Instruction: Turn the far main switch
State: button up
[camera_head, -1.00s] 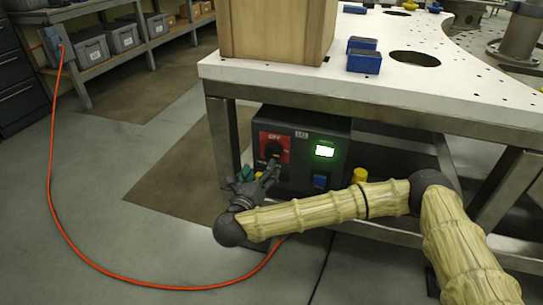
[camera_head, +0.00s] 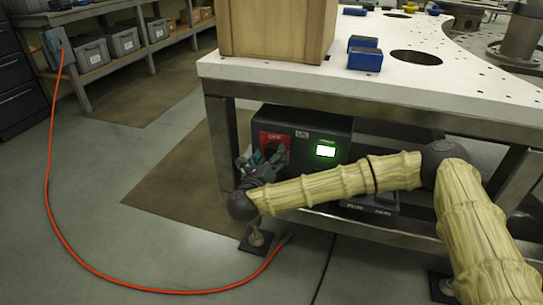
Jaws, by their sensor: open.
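The main switch shows as a red plate (camera_head: 268,138) with an OFF label on the dark control box (camera_head: 325,130) under the white table. Its dark knob is largely hidden behind my gripper. My gripper (camera_head: 268,160) is open, with its fingers at the lower part of the red plate, around or just in front of the knob; whether they touch it I cannot tell. A lit green-white display (camera_head: 325,151) is to the right of the plate.
The white table (camera_head: 450,90) overhangs the box, and its metal leg (camera_head: 222,140) stands just left of my gripper. A wooden crate (camera_head: 275,28) and blue blocks (camera_head: 365,59) are on top. An orange cable (camera_head: 60,220) loops across the floor to the left.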

jog(key=shift+w+d, duration=0.2)
jog(key=shift+w, duration=0.4)
jog(key=c, duration=1)
jog(key=shift+c, duration=0.2)
